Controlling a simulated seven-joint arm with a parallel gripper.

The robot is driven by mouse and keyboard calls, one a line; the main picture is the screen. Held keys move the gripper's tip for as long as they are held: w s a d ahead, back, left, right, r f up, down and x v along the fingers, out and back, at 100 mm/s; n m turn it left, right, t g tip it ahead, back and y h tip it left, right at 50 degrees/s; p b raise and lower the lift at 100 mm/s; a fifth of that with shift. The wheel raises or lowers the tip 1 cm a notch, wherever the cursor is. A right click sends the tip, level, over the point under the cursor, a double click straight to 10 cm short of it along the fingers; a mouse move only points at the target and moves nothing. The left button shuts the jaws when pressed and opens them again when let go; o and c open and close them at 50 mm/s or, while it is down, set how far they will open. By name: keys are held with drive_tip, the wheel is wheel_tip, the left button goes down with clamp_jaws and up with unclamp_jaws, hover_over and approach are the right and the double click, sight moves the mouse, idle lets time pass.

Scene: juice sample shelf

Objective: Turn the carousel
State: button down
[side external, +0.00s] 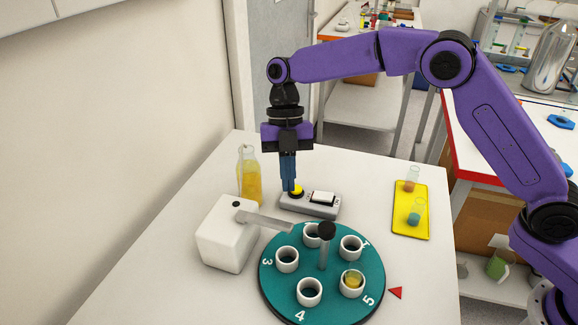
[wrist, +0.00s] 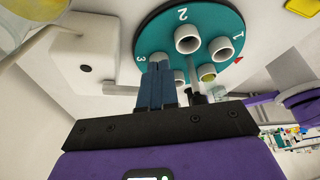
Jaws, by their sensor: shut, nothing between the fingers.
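The teal carousel (side external: 322,262) is a round disc with several white cups, painted numbers and a dark-topped post (side external: 326,232) in its middle. The cup (side external: 352,284) by number 5 holds something yellow; the other cups look empty. A red triangle (side external: 396,292) on the table points at the rim near 5. The carousel also shows in the wrist view (wrist: 160,28). A grey switch box (side external: 309,205) behind it has a yellow button (side external: 296,190) and a white rocker switch (side external: 322,197). My gripper (side external: 290,190) is shut and empty, pointing down, fingertips at the yellow button; I cannot tell whether they touch it.
A white dispenser block (side external: 226,235) with a grey arm reaching over the carousel stands at left. A bottle of yellow juice (side external: 250,180) stands behind it. A yellow tray (side external: 410,225) with two small vials is at right. Bare table lies between the tray and carousel.

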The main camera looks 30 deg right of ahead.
drive_tip(key=r, duration=0.2)
drive_tip(key=m+t+y, duration=0.2)
drive_tip(key=m+y, duration=0.3)
drive_tip(key=m, duration=1.4)
approach(293, 238)
drive_tip(key=a+f, duration=0.3)
drive_tip(key=f, duration=0.1)
drive_tip(key=shift+w+a, duration=0.3)
drive_tip(key=shift+a, duration=0.05)
drive_tip(key=shift+s+a+f, duration=0.15)
drive_tip(key=shift+s+a, duration=0.75)
drive_tip(key=shift+s, duration=0.3)
drive_tip(key=shift+s+a, duration=0.3)
drive_tip(key=shift+s, duration=0.2)
